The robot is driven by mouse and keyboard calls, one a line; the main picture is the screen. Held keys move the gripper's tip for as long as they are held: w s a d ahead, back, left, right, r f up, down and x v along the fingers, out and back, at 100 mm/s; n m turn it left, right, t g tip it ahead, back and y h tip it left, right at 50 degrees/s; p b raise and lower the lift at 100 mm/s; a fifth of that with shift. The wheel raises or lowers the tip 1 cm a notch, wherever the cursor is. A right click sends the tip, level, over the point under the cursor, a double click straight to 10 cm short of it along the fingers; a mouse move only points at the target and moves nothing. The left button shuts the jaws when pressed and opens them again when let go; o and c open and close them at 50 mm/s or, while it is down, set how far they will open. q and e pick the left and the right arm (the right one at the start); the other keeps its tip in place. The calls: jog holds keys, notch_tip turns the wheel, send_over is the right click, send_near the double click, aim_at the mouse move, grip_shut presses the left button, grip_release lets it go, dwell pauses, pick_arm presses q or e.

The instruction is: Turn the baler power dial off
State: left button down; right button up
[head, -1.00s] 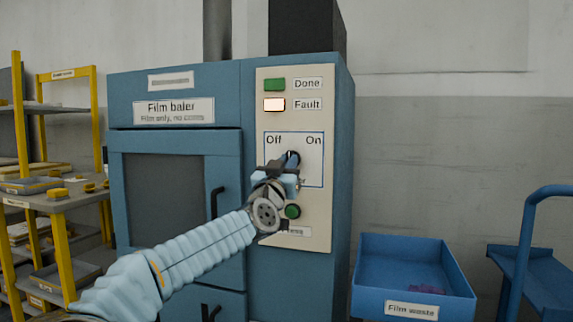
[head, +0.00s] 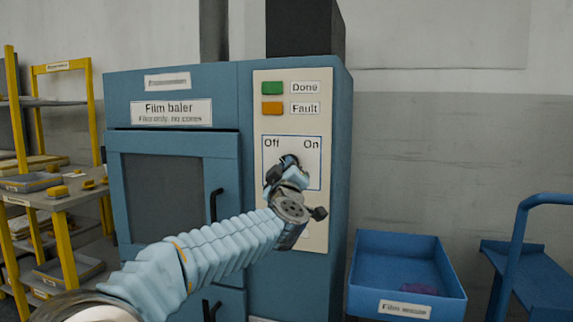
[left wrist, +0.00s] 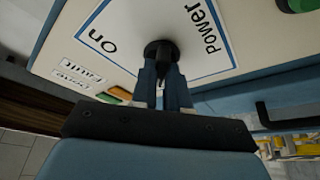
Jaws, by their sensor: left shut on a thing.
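The baler power dial (head: 289,159) is a dark round knob on the cream panel (head: 262,215), inside a blue-outlined square marked Off at left and On at right. It also shows in the left wrist view (left wrist: 161,47), near the words Power and On. My left gripper (head: 284,168) is at the dial, turned at a slant. In the left wrist view its two fingers (left wrist: 163,72) are shut on the dial's grip, one on each side. The fingers and wrist partly hide the dial, so I cannot tell exactly where it points. My right gripper is not in view.
Above the dial are a green Done lamp (head: 272,88) and an unlit-looking orange Fault lamp (head: 272,108). The film baler's door handle (head: 215,205) is left of the panel. A blue Film waste bin (head: 405,262) stands at right, yellow-framed shelves (head: 60,190) at left.

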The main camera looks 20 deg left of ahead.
pick_arm(q)
jog(key=shift+n, duration=0.4)
jog(key=c, duration=1.1)
grip_release()
jog(key=b+v, duration=0.3)
jog(key=v, duration=1)
jog(key=shift+s+d, duration=0.15)
jog(key=shift+s, duration=0.25)
jog(key=shift+f, duration=0.1)
